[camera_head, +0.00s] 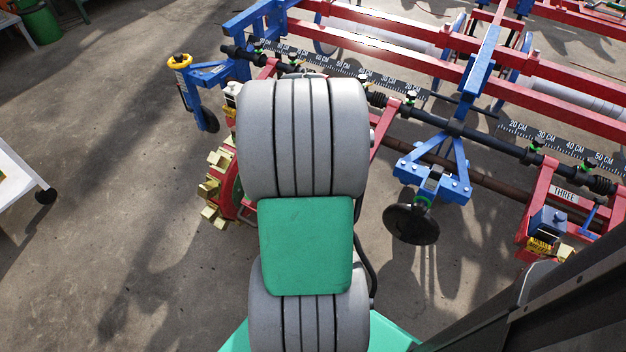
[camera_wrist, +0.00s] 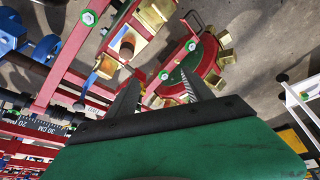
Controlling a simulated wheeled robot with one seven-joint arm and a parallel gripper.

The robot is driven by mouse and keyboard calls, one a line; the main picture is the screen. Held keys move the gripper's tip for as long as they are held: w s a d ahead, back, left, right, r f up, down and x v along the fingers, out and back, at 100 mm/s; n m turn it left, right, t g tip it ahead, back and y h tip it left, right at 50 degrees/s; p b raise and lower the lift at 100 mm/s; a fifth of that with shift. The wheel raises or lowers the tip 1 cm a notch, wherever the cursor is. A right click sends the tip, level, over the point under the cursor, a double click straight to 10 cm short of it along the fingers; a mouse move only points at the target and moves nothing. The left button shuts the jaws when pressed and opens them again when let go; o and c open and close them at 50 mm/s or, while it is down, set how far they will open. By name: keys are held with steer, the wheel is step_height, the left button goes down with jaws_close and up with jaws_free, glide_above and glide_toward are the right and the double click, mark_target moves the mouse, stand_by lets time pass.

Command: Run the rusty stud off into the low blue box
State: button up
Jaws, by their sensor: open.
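In the wrist view my gripper (camera_wrist: 160,78) is open and empty. Its two grey fingers are spread over the red frame and the red punch wheel (camera_wrist: 205,65) with brass-coloured blocks around its rim. A brown, rusty-looking round piece (camera_wrist: 127,45) sits in a brass-coloured housing ahead of the left finger, apart from it; I cannot tell if this is the rusty stud. In the head view my grey and green arm hides my gripper and part of the punch wheel (camera_head: 218,188). I cannot make out the low blue box in either view.
The red and blue planter frame (camera_head: 440,80) fills the upper right of the head view, with a black gauge wheel (camera_head: 411,224) below it. A white cart (camera_head: 20,175) stands at the left edge; a white frame (camera_wrist: 297,110) shows in the wrist view. Concrete floor lies clear at left.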

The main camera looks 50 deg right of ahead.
steer(key=shift+m+h, duration=0.3)
steer(key=shift+m, duration=0.2)
steer(key=d+f+b, duration=0.1)
steer(key=d+f, duration=0.1)
steer(key=f, duration=0.2)
steer(key=s+d+f+b, duration=0.1)
steer(key=d+f+b, duration=0.1)
steer(key=f, duration=0.3)
steer(key=d+f+b, duration=0.1)
steer(key=d+f, duration=0.3)
steer(key=shift+s+f, duration=0.2)
steer(key=shift+f, duration=0.1)
steer(key=shift+c, duration=0.5)
